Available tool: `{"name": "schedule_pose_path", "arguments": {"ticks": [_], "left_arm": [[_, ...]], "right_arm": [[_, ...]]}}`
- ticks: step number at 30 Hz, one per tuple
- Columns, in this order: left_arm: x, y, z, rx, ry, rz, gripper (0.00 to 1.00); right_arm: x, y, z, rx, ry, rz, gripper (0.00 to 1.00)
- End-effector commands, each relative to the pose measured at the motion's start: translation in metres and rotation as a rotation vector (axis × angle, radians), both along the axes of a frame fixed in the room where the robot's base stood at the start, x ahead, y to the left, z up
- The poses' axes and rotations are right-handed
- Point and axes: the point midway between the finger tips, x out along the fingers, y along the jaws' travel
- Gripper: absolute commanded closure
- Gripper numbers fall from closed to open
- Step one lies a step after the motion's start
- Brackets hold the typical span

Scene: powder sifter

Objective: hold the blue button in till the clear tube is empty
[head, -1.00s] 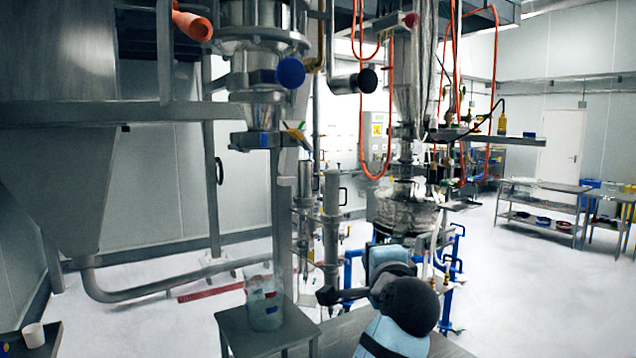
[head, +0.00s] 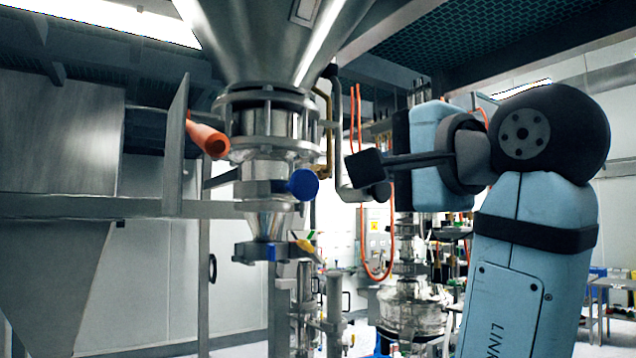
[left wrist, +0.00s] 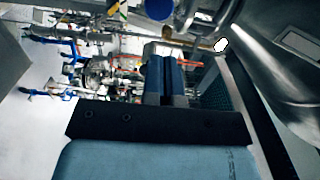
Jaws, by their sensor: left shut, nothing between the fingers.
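The blue button (head: 303,184) is a round blue disc on the right side of the metal column under the big hopper; it also shows at the top of the left wrist view (left wrist: 159,8). The clear tube (head: 275,126) looks like the glassy section between flanges above it; its contents cannot be made out. My left gripper (head: 364,167) is shut and empty, right of the button and apart from it, its fingers pointing left. The shut fingers show in the left wrist view (left wrist: 166,66). My right gripper is not in view.
A black knob (head: 380,192) on a bent pipe is close beside my left fingers. An orange cylinder (head: 208,139) sticks out left of the column. A yellow-handled valve (head: 303,245) is below the button. Orange hoses (head: 378,272) hang behind.

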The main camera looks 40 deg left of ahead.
Motion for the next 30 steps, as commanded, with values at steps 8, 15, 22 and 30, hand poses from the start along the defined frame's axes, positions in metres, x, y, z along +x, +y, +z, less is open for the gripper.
{"name": "schedule_pose_path", "arguments": {"ticks": [8,15,22,30], "left_arm": [[0.002,0.003,0.000,0.000,0.000,-0.001,1.00],[0.016,0.035,0.002,-0.002,0.001,0.000,1.00],[0.035,0.082,0.003,0.002,0.000,0.002,1.00],[0.051,0.120,0.002,0.003,0.001,0.001,1.00]], "right_arm": [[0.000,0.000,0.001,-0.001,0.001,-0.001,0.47],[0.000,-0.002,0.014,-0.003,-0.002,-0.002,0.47],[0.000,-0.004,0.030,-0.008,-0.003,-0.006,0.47],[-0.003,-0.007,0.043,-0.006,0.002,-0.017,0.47]]}}
